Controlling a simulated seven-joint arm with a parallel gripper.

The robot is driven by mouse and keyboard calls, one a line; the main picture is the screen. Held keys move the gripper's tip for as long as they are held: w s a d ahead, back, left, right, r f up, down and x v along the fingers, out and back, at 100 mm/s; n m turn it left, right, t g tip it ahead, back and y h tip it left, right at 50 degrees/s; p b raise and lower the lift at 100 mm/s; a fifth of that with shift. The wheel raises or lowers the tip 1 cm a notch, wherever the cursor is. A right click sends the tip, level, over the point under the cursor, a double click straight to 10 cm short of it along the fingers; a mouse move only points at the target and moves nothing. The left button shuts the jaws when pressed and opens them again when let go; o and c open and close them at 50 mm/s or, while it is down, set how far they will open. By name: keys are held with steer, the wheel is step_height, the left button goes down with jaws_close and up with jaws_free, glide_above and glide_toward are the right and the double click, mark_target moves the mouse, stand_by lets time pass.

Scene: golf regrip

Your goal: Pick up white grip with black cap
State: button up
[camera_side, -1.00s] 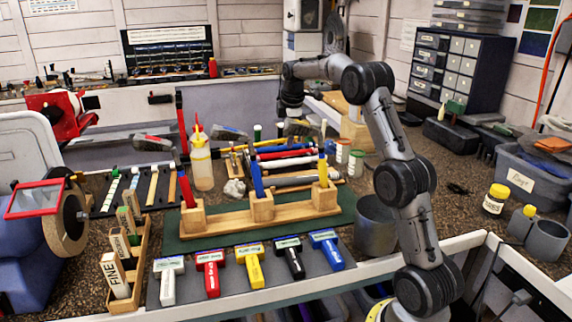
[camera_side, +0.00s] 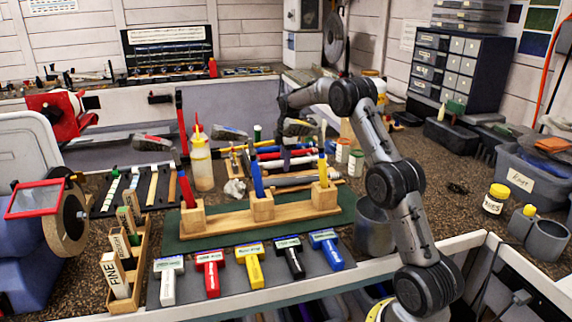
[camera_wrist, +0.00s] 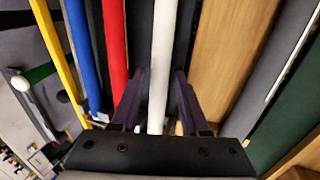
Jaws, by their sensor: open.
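The white grip (camera_wrist: 164,45) runs lengthwise through the wrist view, between my gripper's two fingers. Its black cap does not show there. My gripper (camera_wrist: 160,78) is open, with one dark finger on each side of the white grip. I cannot tell whether either finger touches it. In the side view my gripper (camera_side: 286,158) is low over the row of grips behind the wooden stand, and the white grip is not clearly visible there.
In the wrist view, red (camera_wrist: 115,45), blue (camera_wrist: 83,50) and yellow (camera_wrist: 55,55) grips lie left of the white one, and a wooden strip (camera_wrist: 228,55) lies right. In the side view, the wooden stand (camera_side: 235,220) with upright tools is in front.

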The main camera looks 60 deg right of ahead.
jaws_close()
steer(key=shift+r, duration=0.15)
step_height(320, 180, up, 9)
steer(key=shift+f, duration=0.1)
steer(key=shift+g+y, duration=0.4)
steer(key=shift+y, duration=0.1)
steer(key=s+a, duration=0.3)
steer(key=s, duration=0.1)
steer(key=shift+s+a+f, duration=0.1)
steer(key=shift+a+f, duration=0.25)
steer(key=shift+f, duration=0.05)
